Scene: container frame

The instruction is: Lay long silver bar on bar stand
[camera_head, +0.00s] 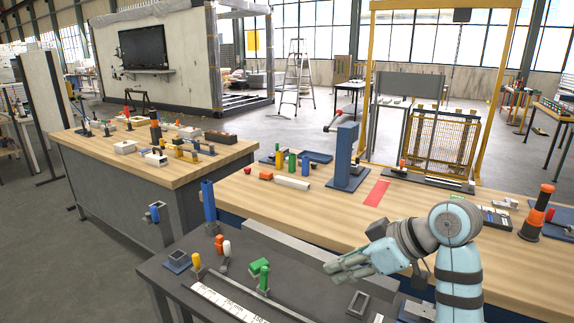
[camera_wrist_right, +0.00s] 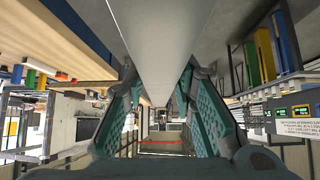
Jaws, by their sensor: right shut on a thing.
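The long silver bar (camera_head: 290,247) slants above the near side of the wooden bench in the head view, its far end toward the upper left. My right gripper (camera_head: 338,268) is at its near part, with the fingers around it. In the right wrist view the bar (camera_wrist_right: 160,35) runs from the top edge between the two teal fingers of my right gripper (camera_wrist_right: 160,110), which are shut on it. A blue upright on a flat base (camera_head: 347,160) stands on the wooden bench; I cannot tell whether this is the bar stand. My left gripper is not in view.
The dark near table (camera_head: 190,292) holds a white ruler strip (camera_head: 222,302), a thin grey rod and several small coloured pieces. The wooden bench (camera_head: 325,215) has bare wood around a red strip (camera_head: 377,192). An orange-and-black tower (camera_head: 538,212) stands at its right.

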